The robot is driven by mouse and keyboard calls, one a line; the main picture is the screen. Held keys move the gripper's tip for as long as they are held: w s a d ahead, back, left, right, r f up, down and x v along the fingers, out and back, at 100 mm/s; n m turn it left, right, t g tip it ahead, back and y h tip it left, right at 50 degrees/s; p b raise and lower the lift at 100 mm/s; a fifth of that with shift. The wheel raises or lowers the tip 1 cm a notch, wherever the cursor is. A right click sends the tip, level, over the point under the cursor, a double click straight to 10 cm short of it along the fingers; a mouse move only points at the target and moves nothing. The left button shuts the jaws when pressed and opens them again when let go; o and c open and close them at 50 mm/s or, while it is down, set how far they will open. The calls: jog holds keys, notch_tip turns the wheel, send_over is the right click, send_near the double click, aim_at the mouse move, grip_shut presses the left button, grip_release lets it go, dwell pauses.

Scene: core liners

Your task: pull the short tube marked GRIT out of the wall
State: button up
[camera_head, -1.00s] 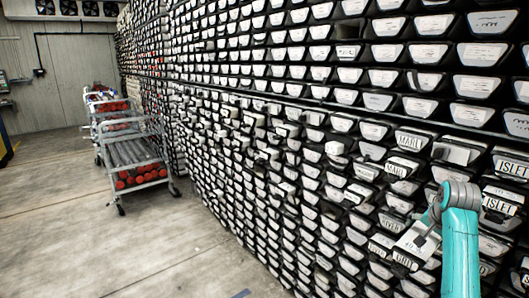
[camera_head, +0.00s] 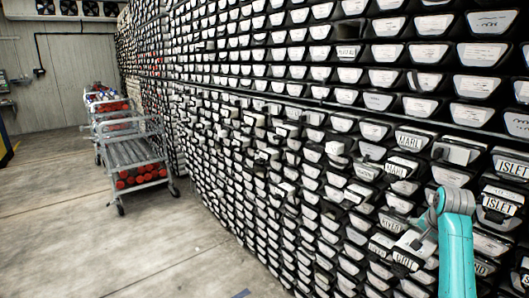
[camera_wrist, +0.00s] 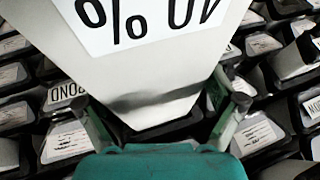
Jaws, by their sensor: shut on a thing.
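The tube marked GRIT (camera_head: 404,263) is in the wall at the lower right of the head view, its label facing out. My gripper (camera_head: 424,238) is at its upper right side, partly hidden by my teal arm. In the wrist view, my gripper (camera_wrist: 165,112) has a finger on either side of a pale, tapering tube body, and is shut on it. A white label with large, cut-off, upside-down characters fills the top of that view. GRIT cannot be read there. How far the tube stands out is unclear.
The wall (camera_head: 330,130) is packed with pale-ended tubes, several sticking out. A trolley (camera_head: 135,160) with red-ended tubes stands at the left. The concrete floor (camera_head: 90,240) in front is clear.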

aim_at(406, 254)
jog(key=shift+r, duration=0.15)
jog(key=shift+s+a, duration=1.25)
jog(key=shift+a, duration=0.4)
jog(key=shift+s+a, duration=1.3)
jog(key=shift+a, duration=0.3)
jog(key=shift+s+a, duration=1.25)
jog(key=shift+a, duration=0.4)
jog(key=shift+r, duration=0.1)
